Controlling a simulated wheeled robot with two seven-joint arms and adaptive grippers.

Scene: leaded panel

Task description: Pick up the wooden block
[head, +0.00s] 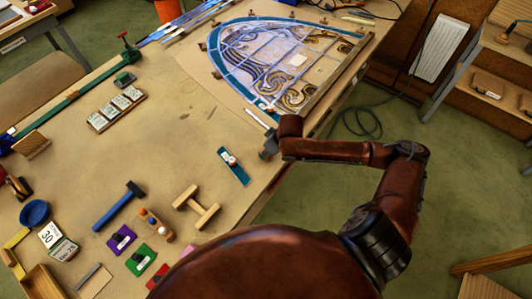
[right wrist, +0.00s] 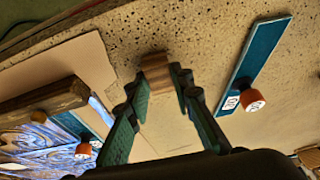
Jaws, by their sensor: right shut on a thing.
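The wooden block (right wrist: 155,70) is small and brown with striped grain. In the right wrist view it sits between the fingertips of my right gripper (right wrist: 160,88), which is shut on it. In the head view my right gripper (head: 269,146) is at the right edge of the workbench (head: 170,150), just below the leaded panel's corner. The block is hidden there behind the gripper and arm. I cannot tell whether the block still touches the bench. My left gripper is not in view.
The leaded panel (head: 285,60) lies beyond my right gripper, with a wooden strip (head: 338,75) along its right side. A teal strip with a knob (head: 232,166) lies nearer. The bench middle is clear.

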